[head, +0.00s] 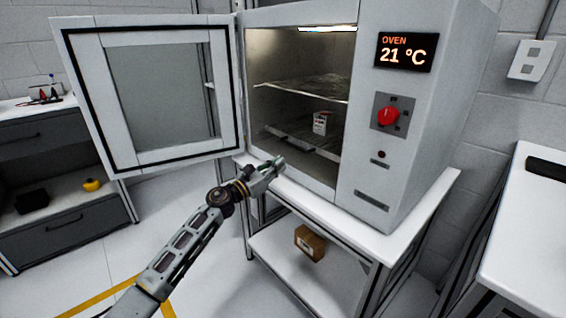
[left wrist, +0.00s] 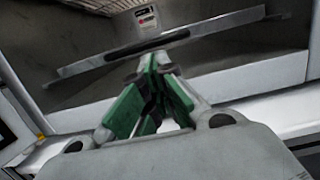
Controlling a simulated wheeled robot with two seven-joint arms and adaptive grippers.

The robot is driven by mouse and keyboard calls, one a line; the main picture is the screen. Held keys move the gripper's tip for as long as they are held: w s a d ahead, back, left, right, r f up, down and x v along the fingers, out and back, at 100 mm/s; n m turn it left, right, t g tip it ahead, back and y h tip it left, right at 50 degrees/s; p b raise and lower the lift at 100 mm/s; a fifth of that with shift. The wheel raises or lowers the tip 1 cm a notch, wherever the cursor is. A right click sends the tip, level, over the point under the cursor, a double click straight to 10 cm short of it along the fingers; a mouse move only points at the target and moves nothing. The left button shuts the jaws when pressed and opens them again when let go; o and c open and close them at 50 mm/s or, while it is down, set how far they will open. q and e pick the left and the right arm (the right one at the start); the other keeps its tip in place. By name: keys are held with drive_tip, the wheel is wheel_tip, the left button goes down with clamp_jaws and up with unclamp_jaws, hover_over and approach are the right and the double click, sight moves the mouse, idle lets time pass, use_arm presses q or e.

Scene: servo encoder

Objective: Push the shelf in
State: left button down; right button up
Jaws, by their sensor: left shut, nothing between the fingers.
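The oven (head: 417,150) stands with its door (head: 92,130) swung wide open to the left. Inside are an upper wire shelf (head: 300,84) and a lower shelf (head: 290,140). A small white and red box (head: 320,122) stands on the lower shelf. My left gripper (head: 279,161) is shut and empty, just in front of the oven opening and low. In the left wrist view the green-padded fingers (left wrist: 154,62) meet just before the front edge of the lower shelf (left wrist: 185,40); I cannot tell whether they touch it. The box (left wrist: 147,17) shows behind that edge. My right gripper is not in view.
The oven rests on a white table (head: 403,232) with a cardboard box (head: 309,243) on its lower level. A drawer cabinet (head: 40,142) stands at the left, and a white counter (head: 530,230) at the right. The open door bounds the room left of my arm.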

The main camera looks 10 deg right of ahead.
use_arm(q)
drive_tip(key=p+v, duration=0.1)
drive_tip(key=v, duration=0.6)
drive_tip(key=shift+s+a, duration=0.2)
drive_tip(key=shift+s, duration=0.05)
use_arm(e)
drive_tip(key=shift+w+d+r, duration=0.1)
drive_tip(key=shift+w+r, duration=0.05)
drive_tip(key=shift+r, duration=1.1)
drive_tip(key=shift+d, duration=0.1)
